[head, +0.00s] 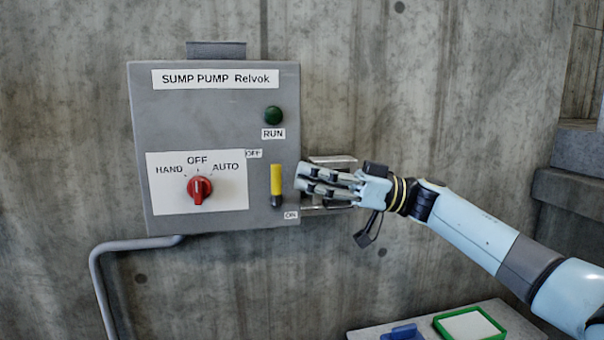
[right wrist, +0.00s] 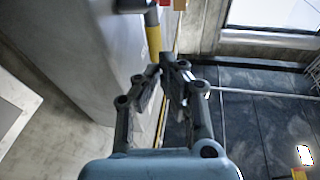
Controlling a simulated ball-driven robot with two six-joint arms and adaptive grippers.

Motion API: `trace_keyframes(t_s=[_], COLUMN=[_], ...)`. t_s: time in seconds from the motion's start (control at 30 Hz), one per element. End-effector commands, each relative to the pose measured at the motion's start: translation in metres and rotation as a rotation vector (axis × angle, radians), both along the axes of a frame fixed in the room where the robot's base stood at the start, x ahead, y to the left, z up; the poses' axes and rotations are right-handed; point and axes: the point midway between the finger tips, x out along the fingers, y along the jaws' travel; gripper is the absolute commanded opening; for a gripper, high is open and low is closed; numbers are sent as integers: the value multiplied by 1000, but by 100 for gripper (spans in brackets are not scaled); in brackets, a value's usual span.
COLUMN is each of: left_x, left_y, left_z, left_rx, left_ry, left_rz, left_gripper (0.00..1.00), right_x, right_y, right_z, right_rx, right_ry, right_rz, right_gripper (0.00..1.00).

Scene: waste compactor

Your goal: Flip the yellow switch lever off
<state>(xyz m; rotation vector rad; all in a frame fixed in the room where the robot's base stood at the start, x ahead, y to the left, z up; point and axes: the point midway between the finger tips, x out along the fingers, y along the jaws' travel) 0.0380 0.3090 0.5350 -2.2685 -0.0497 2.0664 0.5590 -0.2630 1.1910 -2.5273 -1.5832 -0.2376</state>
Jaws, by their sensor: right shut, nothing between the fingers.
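The yellow switch lever (head: 277,180) is on the right part of the grey pump box's front. Its yellow part is above and its dark end below, between the OFF label (head: 254,153) above and the ON label (head: 291,215) below. My right gripper (head: 301,179) is shut and empty, just right of the lever. In the right wrist view the yellow lever (right wrist: 153,38) shows just beyond the fingertips of the right gripper (right wrist: 172,68); I cannot tell whether they touch it. My left gripper is not in view.
The grey box (head: 215,125) hangs on a concrete wall, with a red knob (head: 200,189) and a green RUN lamp (head: 273,115). A metal bracket (head: 335,160) is behind my right gripper. A table (head: 520,325) with a green-rimmed tray (head: 500,328) is below.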

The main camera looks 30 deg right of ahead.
Motion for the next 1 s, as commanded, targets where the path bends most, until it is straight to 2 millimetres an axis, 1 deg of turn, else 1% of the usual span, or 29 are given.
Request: trace_keyframes(t_s=[0.03,0.07,0.1,0.27,0.4,0.5,0.7,1.0], left_x=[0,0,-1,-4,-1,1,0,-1], left_y=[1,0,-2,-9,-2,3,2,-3], left_z=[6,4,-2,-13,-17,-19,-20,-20], left_rx=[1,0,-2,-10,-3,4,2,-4], left_ry=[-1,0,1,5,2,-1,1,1], left_rz=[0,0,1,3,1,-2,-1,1], left_gripper=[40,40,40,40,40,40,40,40], right_x=[-3,-5,-10,-26,-38,-43,-47,-46], right_y=[-6,-12,-22,-55,-78,-88,-96,-96], right_z=[1,0,-4,-4,-3,-2,-1,0], right_rx=[-3,-4,-7,-6,-5,-4,-1,0], right_ry=[4,3,3,5,3,3,2,2], right_rz=[-2,-3,-3,-2,-2,-2,-2,-1], right_gripper=[0,0,0,0,0,0,0,0])
